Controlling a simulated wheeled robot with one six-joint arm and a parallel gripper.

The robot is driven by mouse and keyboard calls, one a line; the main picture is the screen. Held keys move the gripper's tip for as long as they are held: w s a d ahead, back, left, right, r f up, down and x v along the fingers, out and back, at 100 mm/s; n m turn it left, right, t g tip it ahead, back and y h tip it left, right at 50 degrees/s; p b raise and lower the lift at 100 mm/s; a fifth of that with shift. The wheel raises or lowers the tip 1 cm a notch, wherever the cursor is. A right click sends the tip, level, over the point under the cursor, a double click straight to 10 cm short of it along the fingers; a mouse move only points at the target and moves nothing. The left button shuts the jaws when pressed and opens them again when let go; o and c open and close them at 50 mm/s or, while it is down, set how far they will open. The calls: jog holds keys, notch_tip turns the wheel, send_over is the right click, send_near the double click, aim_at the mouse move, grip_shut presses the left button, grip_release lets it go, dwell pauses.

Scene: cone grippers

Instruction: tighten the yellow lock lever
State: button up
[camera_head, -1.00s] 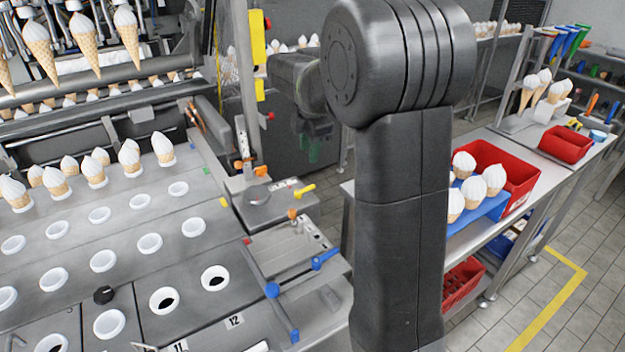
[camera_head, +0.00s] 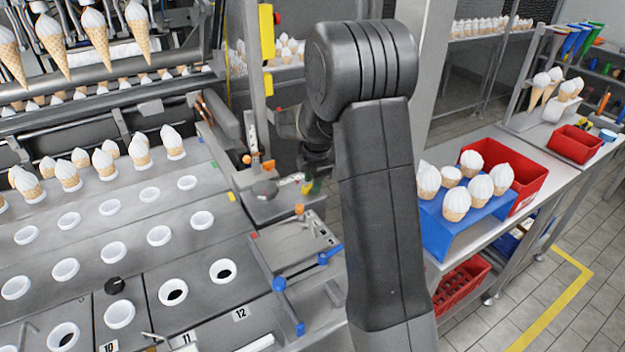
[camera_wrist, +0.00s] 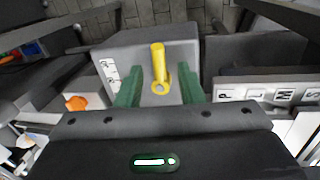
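The yellow lock lever (camera_wrist: 158,62) stands on a grey block (camera_wrist: 190,48) in the wrist view, with a round pivot at its near end. My gripper (camera_wrist: 160,90) has two green fingers, one on each side of the lever. They are apart, with a visible gap on both sides, and I see no contact. In the head view my gripper (camera_head: 314,184) is low over the small machine panel (camera_head: 275,203), beside my arm. There the gripper mostly hides the lever.
An orange knob (camera_wrist: 75,102) is left of the lever in the wrist view. Blue-ended handles (camera_head: 279,285) stand in front of the panel in the head view. A blue cone stand (camera_head: 440,238) and a red bin (camera_head: 525,178) are on the right bench.

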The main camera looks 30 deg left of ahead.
jog(key=shift+c, duration=0.2)
grip_shut()
jog(key=shift+w+a+n, duration=0.1)
jog(key=shift+n, duration=0.6)
jog(key=shift+o, duration=0.2)
grip_release()
jog(key=shift+r, duration=0.1)
